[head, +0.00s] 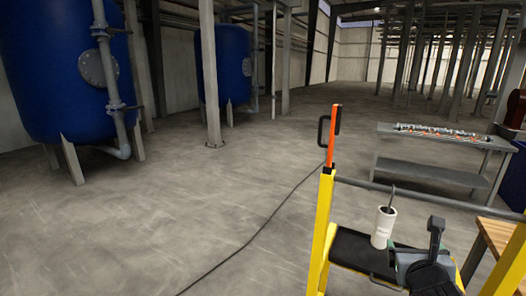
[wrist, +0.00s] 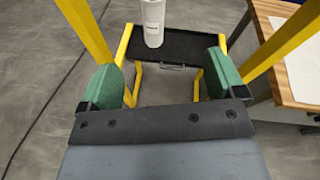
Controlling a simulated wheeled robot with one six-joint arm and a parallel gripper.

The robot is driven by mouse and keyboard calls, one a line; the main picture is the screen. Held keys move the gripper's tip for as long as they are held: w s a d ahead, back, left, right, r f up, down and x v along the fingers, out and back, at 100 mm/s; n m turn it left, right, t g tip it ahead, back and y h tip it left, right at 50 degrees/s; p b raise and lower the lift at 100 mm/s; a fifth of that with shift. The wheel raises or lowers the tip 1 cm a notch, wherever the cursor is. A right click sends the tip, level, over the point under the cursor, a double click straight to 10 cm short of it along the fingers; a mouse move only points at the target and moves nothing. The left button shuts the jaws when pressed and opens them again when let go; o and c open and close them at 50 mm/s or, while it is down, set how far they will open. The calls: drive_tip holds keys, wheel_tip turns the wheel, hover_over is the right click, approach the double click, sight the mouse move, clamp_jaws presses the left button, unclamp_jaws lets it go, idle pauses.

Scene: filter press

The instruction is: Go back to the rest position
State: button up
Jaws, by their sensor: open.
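My gripper (wrist: 163,80) shows in the wrist view with its two green fingers wide apart and nothing between them. In the head view my dark arm end is at the lower right, beside a black tray (head: 350,250) on a yellow frame (head: 322,225). A white cylindrical container (head: 383,227) stands upright on the tray, with a thin dark stick rising from it. In the wrist view the container (wrist: 153,22) is beyond the fingers, apart from them.
An orange bar with a black handle (head: 332,137) stands at the frame's left post. A wooden table (wrist: 272,50) is close on the right. A grey metal bench (head: 425,175) with parts on it stands behind. Blue tanks (head: 60,70) are at left. A cable (head: 250,240) crosses the open floor.

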drive_tip(key=a+f+n+g+y, duration=0.2)
drive_tip(key=a+n+y, duration=0.3)
drive_tip(key=a+n, duration=0.5)
drive_tip(key=a+f+n+g+y, duration=0.1)
drive_tip(key=a+f+n+y, duration=0.35)
drive_tip(key=n, duration=0.75)
drive_tip(key=s+a+f+n+g+h, duration=0.4)
drive_tip(key=s+n+g, duration=0.4)
drive_tip(key=n, duration=0.8)
wheel_tip(320, 180, up, 6)
drive_tip(key=d+p, duration=0.1)
drive_tip(key=p, duration=0.5)
drive_tip(key=shift+d, duration=0.2)
drive_tip(key=shift+w, duration=0.1)
